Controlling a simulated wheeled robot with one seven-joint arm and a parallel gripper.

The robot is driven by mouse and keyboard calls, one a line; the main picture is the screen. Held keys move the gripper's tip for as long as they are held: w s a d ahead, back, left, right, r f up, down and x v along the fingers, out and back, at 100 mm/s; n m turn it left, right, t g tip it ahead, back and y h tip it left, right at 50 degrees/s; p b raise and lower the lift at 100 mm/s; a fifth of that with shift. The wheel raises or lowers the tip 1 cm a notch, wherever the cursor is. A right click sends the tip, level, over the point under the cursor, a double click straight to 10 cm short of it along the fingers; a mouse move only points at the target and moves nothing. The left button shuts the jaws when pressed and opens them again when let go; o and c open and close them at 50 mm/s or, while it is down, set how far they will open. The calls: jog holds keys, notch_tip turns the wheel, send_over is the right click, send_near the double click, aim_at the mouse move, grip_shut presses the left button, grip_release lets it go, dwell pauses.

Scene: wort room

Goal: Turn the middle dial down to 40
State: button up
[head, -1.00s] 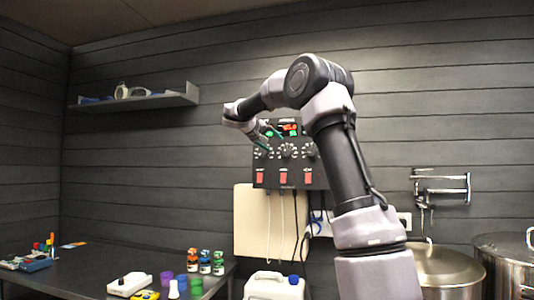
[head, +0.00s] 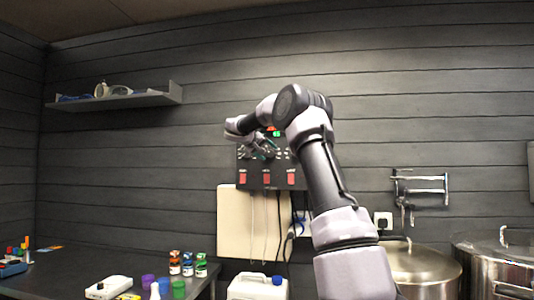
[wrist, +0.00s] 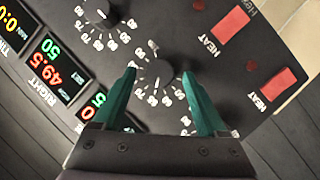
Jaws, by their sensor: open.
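The black control panel (head: 254,180) hangs on the wall and has a row of dials above several red switches. The middle dial (wrist: 157,73) is a black knob ringed by white numbers, in the centre of the wrist view; its pointer reading is too small to tell. My gripper (wrist: 158,75) is open, with one green finger on each side of this knob; I cannot tell whether they touch it. In the head view my gripper (head: 268,146) is in front of the panel and hides part of the dial row. Another dial (wrist: 102,14) shows at the wrist view's upper left.
Lit displays, one labelled RIGHT (wrist: 52,70) reading 49.5 and 50, lie left of the knobs in the wrist view. Red HEAT switches (wrist: 230,25) lie to the right. Below the panel are a pale board (head: 234,225), hanging cables and a white canister (head: 255,288).

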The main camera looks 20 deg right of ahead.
grip_shut()
jog(key=shift+a, duration=0.1)
jog(key=n+h, duration=0.2)
jog(key=n, duration=0.1)
jog(key=shift+w+a+f, duration=0.1)
jog(key=shift+a+f, duration=0.05)
jog(key=shift+f, duration=0.05)
jog(key=n, duration=0.1)
jog(key=n+h, duration=0.2)
jog(key=shift+f+n+t, duration=0.25)
jog(key=shift+n+t, duration=0.05)
jog(key=shift+n, duration=0.1)
jog(key=n, duration=0.1)
jog(key=n+t, duration=0.1)
jog(key=n, duration=0.1)
jog(key=n+h, duration=0.1)
jog(key=shift+f, duration=0.25)
jog(key=n+t, duration=0.1)
jog(key=n, duration=0.1)
jog(key=n+t, duration=0.1)
jog(key=n, duration=0.1)
jog(key=n+t, duration=0.1)
jog(key=n, duration=0.1)
jog(key=shift+d+f, duration=0.2)
jog(key=shift+d, duration=0.05)
jog(key=shift+n+t, duration=0.3)
